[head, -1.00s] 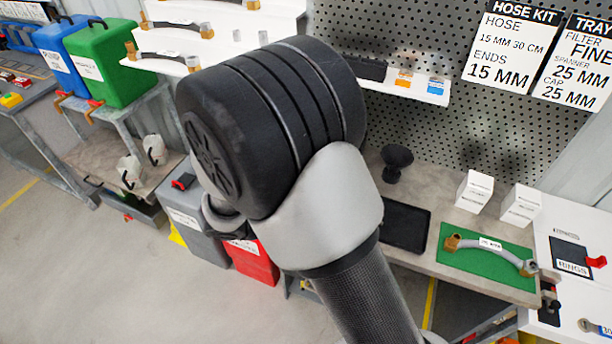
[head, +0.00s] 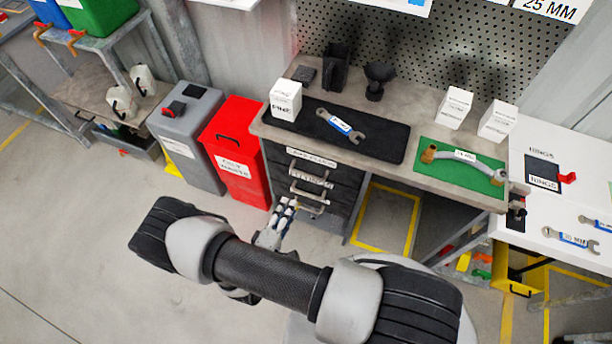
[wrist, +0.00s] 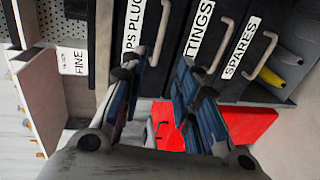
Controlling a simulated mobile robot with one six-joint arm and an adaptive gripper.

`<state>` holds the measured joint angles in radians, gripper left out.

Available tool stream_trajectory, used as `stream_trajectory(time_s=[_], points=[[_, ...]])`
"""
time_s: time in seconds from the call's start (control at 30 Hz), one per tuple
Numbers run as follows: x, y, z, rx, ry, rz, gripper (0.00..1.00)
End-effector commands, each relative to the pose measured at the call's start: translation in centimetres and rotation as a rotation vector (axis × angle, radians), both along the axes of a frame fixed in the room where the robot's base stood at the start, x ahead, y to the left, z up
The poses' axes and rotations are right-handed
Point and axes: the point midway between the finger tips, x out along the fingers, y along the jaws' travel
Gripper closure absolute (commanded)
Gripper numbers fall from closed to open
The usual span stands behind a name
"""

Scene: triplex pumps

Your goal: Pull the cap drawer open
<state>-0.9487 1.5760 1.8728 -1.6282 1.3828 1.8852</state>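The cap drawer, labelled PLUGS in the wrist view (wrist: 143,75), is the top drawer of the dark cabinet (head: 340,183) under the bench. It looks shut. Its bar handle (wrist: 164,28) shows in the wrist view between my fingertips in the picture; I cannot tell whether the fingers reach around it. My gripper (wrist: 160,78) is open and empty, its two blue-padded fingers spread. In the head view my gripper (head: 287,207) is just in front of the drawer fronts, low and left. The fittings drawer handle (wrist: 221,46) is right of the fingers in the wrist view.
The spares drawer handle (wrist: 264,55) is farther right in the wrist view. A red bin (head: 236,150) and a grey bin (head: 187,135) stand left of the cabinet. A spanner (head: 340,125) lies on a black mat on the bench. The floor in front is clear.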

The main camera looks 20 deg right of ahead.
Motion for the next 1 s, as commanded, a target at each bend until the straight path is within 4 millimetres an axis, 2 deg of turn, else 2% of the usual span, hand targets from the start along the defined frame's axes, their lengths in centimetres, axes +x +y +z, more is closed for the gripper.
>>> stream_trajectory(time_s=[0.6,0.8,1.0], points=[[10.1,-7.6,-2.6,0.001,-0.002,-0.008,0.71],[12.1,-8.9,-3.0,0.0,0.0,-0.005,0.71],[12.7,-9.3,-3.1,0.0,0.0,-0.003,0.71]])
